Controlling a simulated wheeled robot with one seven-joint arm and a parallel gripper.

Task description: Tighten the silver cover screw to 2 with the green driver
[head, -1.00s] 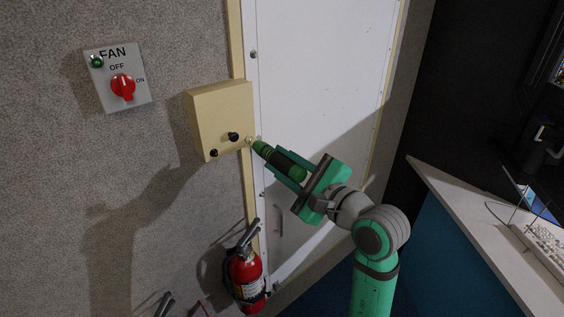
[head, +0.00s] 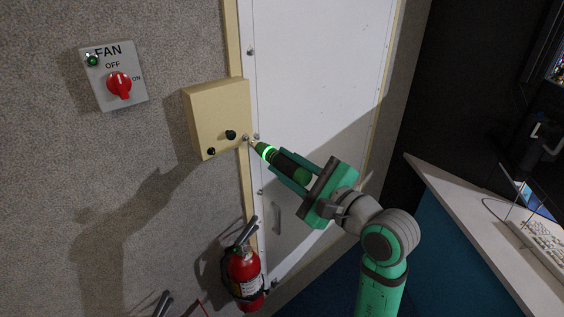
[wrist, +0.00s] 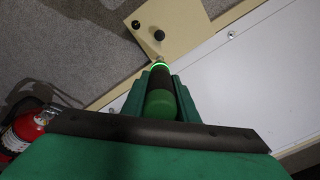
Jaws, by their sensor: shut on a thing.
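The green driver (head: 292,166) has a dark grip band and a ring glowing bright green near its tip. My gripper (head: 286,169) is shut on its handle. The driver points up and left, its thin tip at the lower right edge of the beige box (head: 218,115). The silver cover screw (head: 245,138) shows as a small bright spot at that edge, right by the tip. I cannot tell whether the tip is seated in it. In the wrist view the driver (wrist: 160,88) lies between my fingers, and its front end hides the screw.
The box carries two black knobs, a larger one (head: 231,135) and a smaller one (head: 211,152). A fan switch panel (head: 135,90) is on the wall at left. A red fire extinguisher (head: 243,276) hangs below. A white door (head: 310,70) is behind the driver; a desk (head: 455,210) stands at right.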

